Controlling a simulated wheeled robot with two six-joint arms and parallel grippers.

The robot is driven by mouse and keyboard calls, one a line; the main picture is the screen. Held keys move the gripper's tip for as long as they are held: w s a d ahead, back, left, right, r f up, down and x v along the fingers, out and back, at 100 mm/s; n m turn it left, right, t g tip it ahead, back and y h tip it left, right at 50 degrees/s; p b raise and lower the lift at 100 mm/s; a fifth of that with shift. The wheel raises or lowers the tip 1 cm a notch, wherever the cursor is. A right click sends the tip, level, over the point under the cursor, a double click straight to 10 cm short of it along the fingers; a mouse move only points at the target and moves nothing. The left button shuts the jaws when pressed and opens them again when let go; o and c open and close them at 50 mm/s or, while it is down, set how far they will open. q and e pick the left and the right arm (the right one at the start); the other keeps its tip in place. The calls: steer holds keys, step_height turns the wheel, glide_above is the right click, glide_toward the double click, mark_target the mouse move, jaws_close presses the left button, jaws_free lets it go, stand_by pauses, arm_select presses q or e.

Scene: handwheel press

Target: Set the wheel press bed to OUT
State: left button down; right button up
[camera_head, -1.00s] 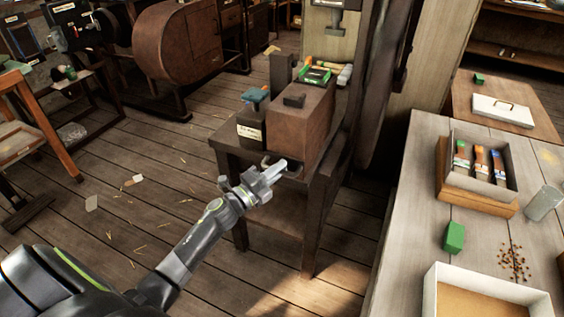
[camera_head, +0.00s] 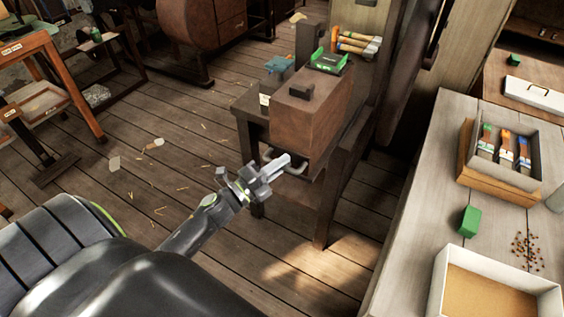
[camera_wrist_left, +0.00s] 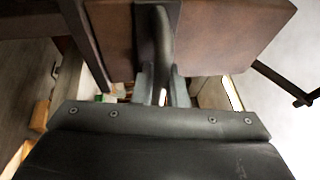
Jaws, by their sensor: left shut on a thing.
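The press bed appears as a brown block (camera_head: 305,120) on a dark wooden stand (camera_head: 250,122), in front of the press upright. A bent metal handle (camera_head: 267,155) sits low on its near face. My left gripper (camera_head: 284,163) is at this handle and shut on it. In the left wrist view the dark curved handle (camera_wrist_left: 162,35) runs down between the two fingers (camera_wrist_left: 160,88), against the brown face (camera_wrist_left: 225,30). The block overhangs the stand's near side. No OUT marking can be read. My right gripper is not in view.
A green tray (camera_head: 328,61) and hand tools (camera_head: 357,42) are behind the block. A labelled dark box is partly hidden beside it. A workbench (camera_head: 425,215) with a tool box (camera_head: 535,160) and green block (camera_head: 469,221) stands right. Open floor (camera_head: 150,210) lies left.

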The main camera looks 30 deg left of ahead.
arm_select(q)
steer(key=shift+s+f, duration=0.2)
steer(key=c, duration=1.7)
jaws_free()
steer(key=shift+o, duration=1.1)
steer(key=shift+s+r, duration=0.1)
steer(key=shift+s, duration=0.05)
steer(key=shift+b+v, duration=1.5)
steer(key=shift+v, duration=7.2)
